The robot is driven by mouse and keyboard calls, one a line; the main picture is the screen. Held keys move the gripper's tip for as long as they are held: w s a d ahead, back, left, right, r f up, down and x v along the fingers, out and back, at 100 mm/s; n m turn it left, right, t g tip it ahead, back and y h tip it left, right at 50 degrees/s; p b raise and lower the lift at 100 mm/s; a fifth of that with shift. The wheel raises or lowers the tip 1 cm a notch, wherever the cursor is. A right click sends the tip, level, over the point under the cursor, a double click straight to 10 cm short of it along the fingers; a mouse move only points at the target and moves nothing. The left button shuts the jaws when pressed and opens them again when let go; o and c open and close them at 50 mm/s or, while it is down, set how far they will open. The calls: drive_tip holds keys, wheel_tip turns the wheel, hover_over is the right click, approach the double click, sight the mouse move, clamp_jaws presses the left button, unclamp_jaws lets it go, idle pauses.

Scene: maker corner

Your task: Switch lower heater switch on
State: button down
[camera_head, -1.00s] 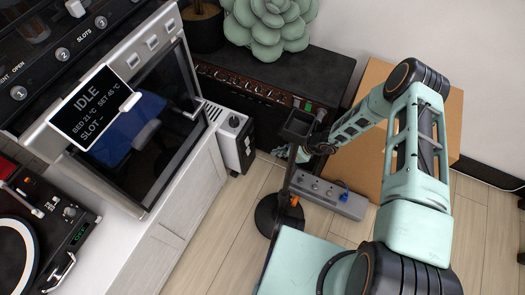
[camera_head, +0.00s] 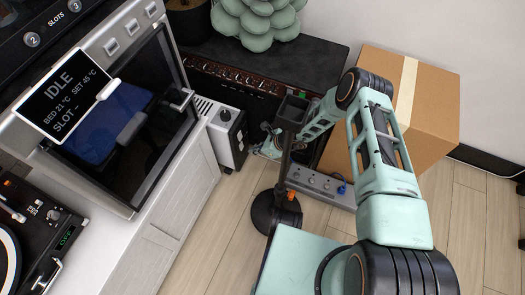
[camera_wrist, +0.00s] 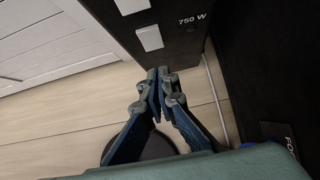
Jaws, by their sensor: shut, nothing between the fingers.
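The heater (camera_head: 226,138) is a small white and black box on the floor beside the white cabinet. In the wrist view its dark front panel (camera_wrist: 175,45) carries a "750 W" label and two pale switches, an upper switch (camera_wrist: 132,5) and a lower switch (camera_wrist: 150,38). My gripper (camera_wrist: 160,76) is shut and empty, its fingertips just below the lower switch in the picture; I cannot tell whether they touch the panel. In the head view my gripper (camera_head: 266,146) is low, right of the heater, partly hidden by a post.
A black stand (camera_head: 274,211) with a round base rises near my gripper. A grey power strip (camera_head: 318,187), a cardboard box (camera_head: 430,105) and a black amplifier-like unit (camera_head: 275,65) lie beyond and to the right. The wooden floor (camera_head: 215,235) beside the cabinet is clear.

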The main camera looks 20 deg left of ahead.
sight(242, 147)
drive_tip(key=shift+w+a+b, duration=0.2)
drive_tip(key=shift+a+b, duration=0.1)
drive_tip(key=shift+a, duration=1.15)
drive_tip(key=shift+f, duration=0.1)
drive_tip(key=shift+a, duration=0.25)
drive_tip(key=shift+r+p, duration=0.35)
drive_tip(key=shift+r, duration=0.5)
